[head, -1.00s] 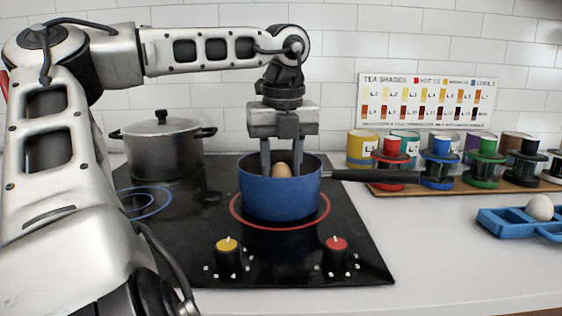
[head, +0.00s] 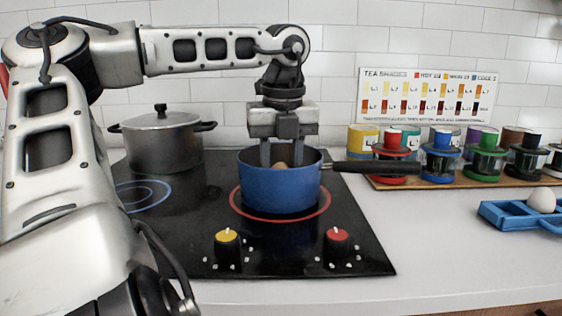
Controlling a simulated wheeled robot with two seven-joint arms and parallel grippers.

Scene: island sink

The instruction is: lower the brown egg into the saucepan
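The blue saucepan (head: 279,193) stands on the red-ringed burner at the right of the cooktop, its black handle pointing right. My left gripper (head: 280,160) comes down from above, its fingertips inside the pan's rim and hidden by the near wall. The brown egg (head: 282,165) is between the fingers, which look closed on it. Only its top shows above the near rim. I cannot see whether it touches the pan bottom. My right gripper is not in view.
A grey lidded pot (head: 162,142) stands back left. Yellow (head: 227,240) and red (head: 336,240) knobs sit at the cooktop's front. Tins and colored jars (head: 436,160) stand near the pan handle. A blue egg tray (head: 507,213) with a white egg (head: 541,200) is at right.

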